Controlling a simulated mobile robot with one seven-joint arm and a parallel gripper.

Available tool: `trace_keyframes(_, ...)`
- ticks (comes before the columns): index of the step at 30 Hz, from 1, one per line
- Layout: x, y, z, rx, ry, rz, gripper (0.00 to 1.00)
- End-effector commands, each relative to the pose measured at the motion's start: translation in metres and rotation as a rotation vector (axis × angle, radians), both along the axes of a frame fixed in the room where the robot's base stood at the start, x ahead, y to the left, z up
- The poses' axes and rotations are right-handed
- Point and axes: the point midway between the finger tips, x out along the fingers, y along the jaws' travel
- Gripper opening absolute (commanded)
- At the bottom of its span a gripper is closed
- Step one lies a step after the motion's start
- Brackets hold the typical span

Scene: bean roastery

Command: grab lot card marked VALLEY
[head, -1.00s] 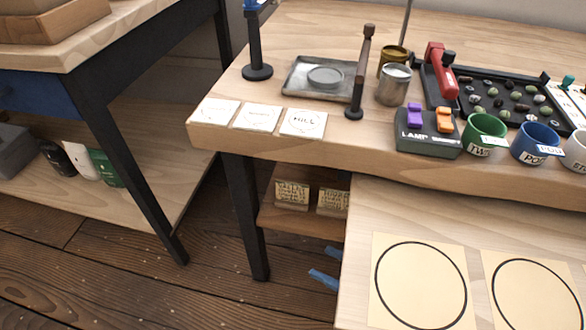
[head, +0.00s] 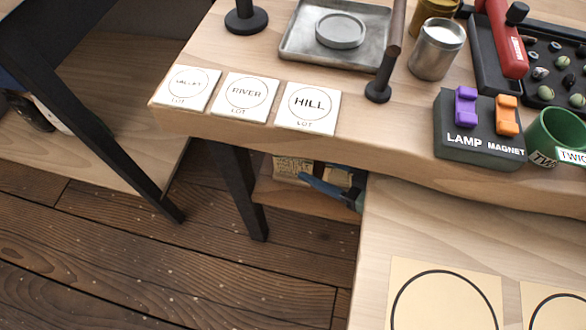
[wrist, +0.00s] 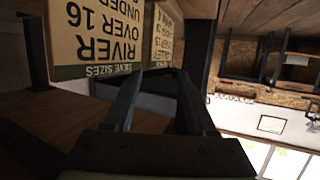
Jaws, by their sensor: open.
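The VALLEY lot card (head: 188,88) is a white square with a printed circle. It lies flat near the left front corner of the wooden table, leftmost of three cards. The RIVER card (head: 246,94) and the HILL card (head: 307,107) lie to its right. My gripper (wrist: 159,74) is open, with nothing between its fingers in the wrist view. In the head view its blue parts (head: 330,187) show below the table's front edge, lower than the VALLEY card and to its right, partly hidden. The VALLEY card is not seen in the wrist view.
A sieve-size sign reading RIVER (wrist: 92,38) is close to my gripper, by the under-table shelf (head: 300,205). Behind the cards are a metal tray (head: 290,50), a dark post (head: 378,90) and a black stand (head: 245,20). A lamp-and-magnet switch box (head: 470,140) stands right.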

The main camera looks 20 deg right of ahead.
Motion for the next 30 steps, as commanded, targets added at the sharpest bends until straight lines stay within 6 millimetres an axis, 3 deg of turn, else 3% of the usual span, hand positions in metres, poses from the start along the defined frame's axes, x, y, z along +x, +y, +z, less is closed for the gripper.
trace_keyframes(7,0.030,0.018,-0.012,0.000,-0.001,0.003,0.56)
trace_keyframes(16,0.034,0.020,-0.012,0.000,0.000,0.000,0.56)
trace_keyframes(25,0.033,0.020,-0.012,0.000,0.000,0.000,0.02)
trace_keyframes(30,0.033,0.020,-0.012,0.000,0.000,0.000,0.00)
